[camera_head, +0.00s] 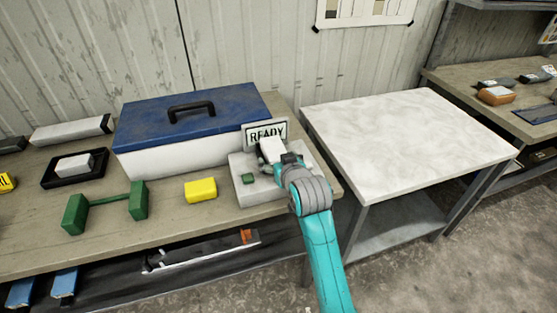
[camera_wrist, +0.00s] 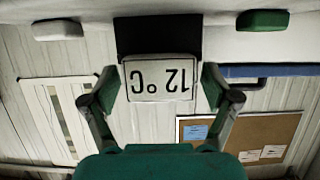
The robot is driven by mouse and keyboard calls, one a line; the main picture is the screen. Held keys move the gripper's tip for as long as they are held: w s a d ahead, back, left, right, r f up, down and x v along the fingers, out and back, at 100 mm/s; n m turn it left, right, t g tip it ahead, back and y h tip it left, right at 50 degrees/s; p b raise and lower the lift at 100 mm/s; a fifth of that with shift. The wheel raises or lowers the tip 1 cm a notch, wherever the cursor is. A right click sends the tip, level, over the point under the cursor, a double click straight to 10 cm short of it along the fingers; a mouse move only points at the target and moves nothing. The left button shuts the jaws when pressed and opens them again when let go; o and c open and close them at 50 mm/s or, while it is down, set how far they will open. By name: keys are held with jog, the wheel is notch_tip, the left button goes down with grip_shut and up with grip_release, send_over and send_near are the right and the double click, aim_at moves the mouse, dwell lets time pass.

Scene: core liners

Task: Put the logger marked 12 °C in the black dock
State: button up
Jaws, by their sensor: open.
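The logger marked 12 °C (camera_wrist: 162,80) shows upside down in the wrist view, its white, black-edged face toward me. In the head view it appears as a white block (camera_head: 271,149) at my gripper, in front of the READY sign. The black dock (camera_wrist: 158,36) is the dark block directly against the logger in the wrist view; it is hidden in the head view. My gripper (camera_head: 283,162) is open, with one finger on each side of the logger. I cannot tell how far the logger sits in the dock.
A pale grey station (camera_head: 247,195) carries a green block (camera_head: 248,179); a whitish block (camera_wrist: 58,30) flanks the black dock. A blue-lidded box (camera_head: 190,118) stands left, with a yellow block (camera_head: 201,190) and green dumbbell-shaped object (camera_head: 137,201) nearby. The marble-topped table (camera_head: 405,140) is clear.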

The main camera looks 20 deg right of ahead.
jog(key=shift+r, duration=0.5)
jog(key=v, duration=1.2)
jog(key=shift+r, duration=0.15)
jog(key=s+f, duration=1.6)
jog(key=s, duration=0.2)
jog(key=s+r+t, duration=0.1)
jog(key=s, duration=2.3)
jog(key=shift+s, duration=0.3)
